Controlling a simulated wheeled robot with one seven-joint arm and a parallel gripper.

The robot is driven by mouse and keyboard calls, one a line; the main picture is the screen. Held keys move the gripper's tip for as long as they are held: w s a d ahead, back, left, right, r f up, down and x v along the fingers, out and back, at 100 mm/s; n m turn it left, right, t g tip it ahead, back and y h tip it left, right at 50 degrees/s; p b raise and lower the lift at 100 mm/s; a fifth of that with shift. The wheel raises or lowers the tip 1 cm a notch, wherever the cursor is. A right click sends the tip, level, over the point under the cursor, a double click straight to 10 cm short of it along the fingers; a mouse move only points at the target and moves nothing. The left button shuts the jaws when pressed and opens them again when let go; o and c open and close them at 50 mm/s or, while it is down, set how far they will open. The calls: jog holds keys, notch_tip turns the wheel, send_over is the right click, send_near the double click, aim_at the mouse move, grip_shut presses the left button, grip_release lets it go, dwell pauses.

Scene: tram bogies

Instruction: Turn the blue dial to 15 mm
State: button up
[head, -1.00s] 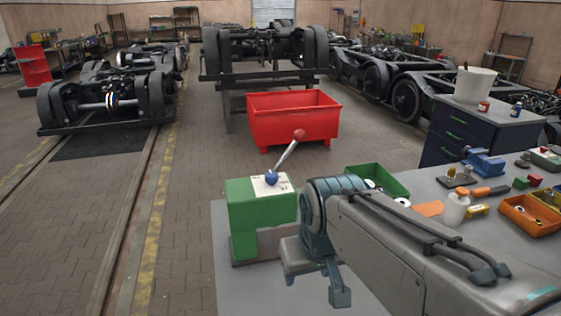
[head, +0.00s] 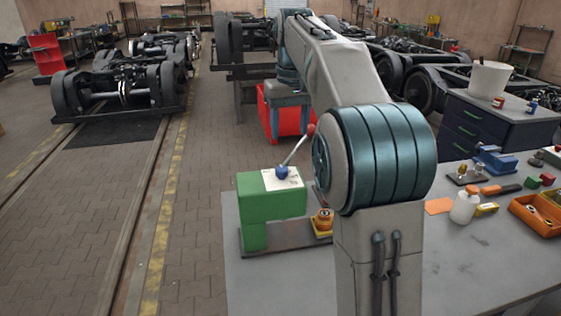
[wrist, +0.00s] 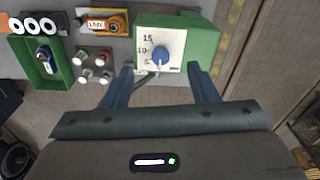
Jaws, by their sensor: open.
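The blue dial (wrist: 162,55) sits on a white scale plate (wrist: 146,38) marked 15, 10 and 5, on a green block (wrist: 205,40). A pale mark shows at the dial's lower edge, near the 5; I cannot read the exact setting. In the head view the dial (head: 282,172) is on top of the green block (head: 270,207). My gripper (wrist: 160,69) is open and empty, its two blue fingers spread either side of the dial in the wrist view, apparently above it. In the head view the fingertips are hard to make out.
A lever with a red ball (head: 311,130) rises beside the dial. An orange part (head: 323,222) stands right of the block; a green tray (wrist: 45,78) lies farther along the bench. A red bin (head: 294,122) is behind. An orange tray (head: 537,215) is at the right.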

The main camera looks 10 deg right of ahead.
send_over(282, 168)
jog(key=shift+n+g, duration=0.4)
notch_tip(282, 168, down, 13)
jog(key=shift+f+b, duration=0.2)
jog(key=shift+b, duration=0.55)
jog(key=c, duration=1)
